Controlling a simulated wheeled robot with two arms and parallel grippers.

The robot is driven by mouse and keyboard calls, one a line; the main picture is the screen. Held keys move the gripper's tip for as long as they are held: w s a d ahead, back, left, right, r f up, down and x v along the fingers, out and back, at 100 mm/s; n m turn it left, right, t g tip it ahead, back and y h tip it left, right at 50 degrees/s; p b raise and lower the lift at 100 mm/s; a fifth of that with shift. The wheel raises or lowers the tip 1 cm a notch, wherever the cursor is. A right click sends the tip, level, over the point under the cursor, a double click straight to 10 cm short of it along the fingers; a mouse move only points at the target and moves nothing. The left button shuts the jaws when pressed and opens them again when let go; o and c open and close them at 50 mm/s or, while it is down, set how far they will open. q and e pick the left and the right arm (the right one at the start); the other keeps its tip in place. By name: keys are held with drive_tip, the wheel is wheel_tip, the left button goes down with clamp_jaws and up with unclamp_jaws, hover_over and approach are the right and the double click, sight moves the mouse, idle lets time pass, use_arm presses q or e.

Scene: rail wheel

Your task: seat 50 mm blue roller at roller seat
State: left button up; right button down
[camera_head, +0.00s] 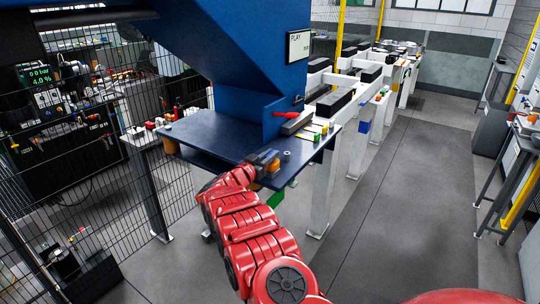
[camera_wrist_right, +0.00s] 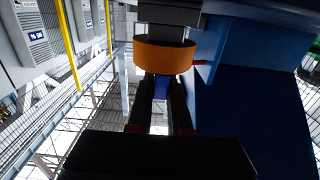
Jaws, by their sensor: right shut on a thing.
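My right gripper (camera_head: 264,159) is at the near edge of the dark blue table (camera_head: 215,137), with my red arm reaching up from below. In the right wrist view its two dark fingers (camera_wrist_right: 161,100) point up and are closed around a small blue piece (camera_wrist_right: 160,88), which looks like the blue roller, mostly hidden. A wide orange round part (camera_wrist_right: 165,55) sits at the fingertips, below a dark block (camera_wrist_right: 168,17). I cannot tell whether the orange part touches the roller. The roller seat cannot be made out. My left gripper is not in view.
A blue machine frame (camera_head: 230,45) rises over the table, with a red handle (camera_head: 286,114) on its side. Small coloured pieces (camera_head: 315,129) and a small ring (camera_head: 286,153) lie on the table's right part. A wire fence (camera_head: 85,160) stands left.

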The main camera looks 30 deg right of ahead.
drive_tip(key=shift+f+b, duration=0.4)
drive_tip(key=shift+f, duration=0.25)
drive_tip(key=c, duration=0.8)
unclamp_jaws()
drive_tip(key=shift+o, duration=0.2)
drive_tip(key=shift+a, duration=0.15)
drive_tip(key=shift+s+a+f, duration=0.1)
drive_tip(key=shift+s+a, duration=0.05)
drive_tip(key=shift+a, duration=0.1)
drive_tip(key=p+v, duration=0.3)
drive_tip(key=v, duration=1.3)
drive_tip(key=shift+s+a, duration=0.15)
drive_tip(key=shift+a, duration=0.15)
